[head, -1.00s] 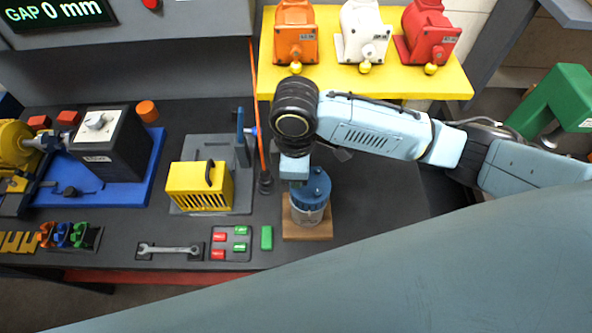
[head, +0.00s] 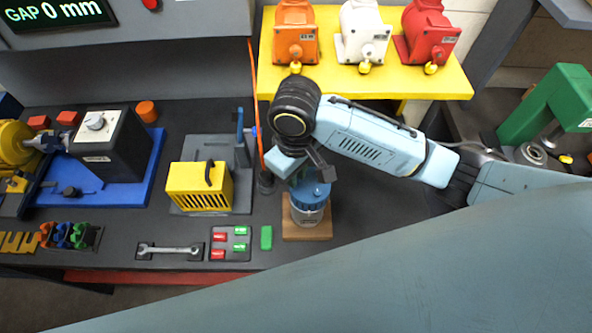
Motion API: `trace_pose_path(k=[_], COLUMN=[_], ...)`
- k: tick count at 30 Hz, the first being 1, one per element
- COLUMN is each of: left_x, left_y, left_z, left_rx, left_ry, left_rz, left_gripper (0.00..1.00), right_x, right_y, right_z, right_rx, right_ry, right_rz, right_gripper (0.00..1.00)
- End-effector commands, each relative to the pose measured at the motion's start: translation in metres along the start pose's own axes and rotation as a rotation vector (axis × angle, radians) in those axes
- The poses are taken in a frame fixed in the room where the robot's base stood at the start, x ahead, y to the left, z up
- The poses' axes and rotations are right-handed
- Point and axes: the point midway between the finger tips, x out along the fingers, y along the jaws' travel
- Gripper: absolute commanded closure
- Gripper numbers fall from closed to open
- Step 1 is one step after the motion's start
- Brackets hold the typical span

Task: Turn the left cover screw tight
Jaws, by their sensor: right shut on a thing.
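A motor with a blue cover (head: 318,194) and a silver lower body (head: 308,214) stands upright on a wooden block (head: 298,233) near the bench's front. My right gripper (head: 300,178) is over the left part of the blue cover, pointing down. It is shut on the left cover screw, which its jaws and hand hide. A small raised blue part (head: 319,190) shows on the cover to the right of the jaws. My left gripper is not in view.
A yellow cage-like box (head: 199,188) stands on a grey plate to the left. A wrench (head: 168,250) and a tray of red and green pieces (head: 230,257) lie along the front. A yellow shelf (head: 390,78) holds three motors behind.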

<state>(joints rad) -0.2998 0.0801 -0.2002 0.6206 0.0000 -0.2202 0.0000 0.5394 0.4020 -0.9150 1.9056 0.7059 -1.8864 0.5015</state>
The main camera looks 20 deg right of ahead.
Motion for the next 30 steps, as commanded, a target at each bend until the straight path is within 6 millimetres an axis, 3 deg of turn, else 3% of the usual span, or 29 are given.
trace_pose_path(k=[30], left_x=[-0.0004], left_y=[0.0], left_z=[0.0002], left_rx=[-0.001], left_ry=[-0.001], left_rz=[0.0], left_gripper=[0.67], right_x=[-0.0047], right_y=[0.0012], right_z=[-0.0036], right_rx=[0.037], right_ry=[0.015], right_rz=[0.001], right_gripper=[1.0])
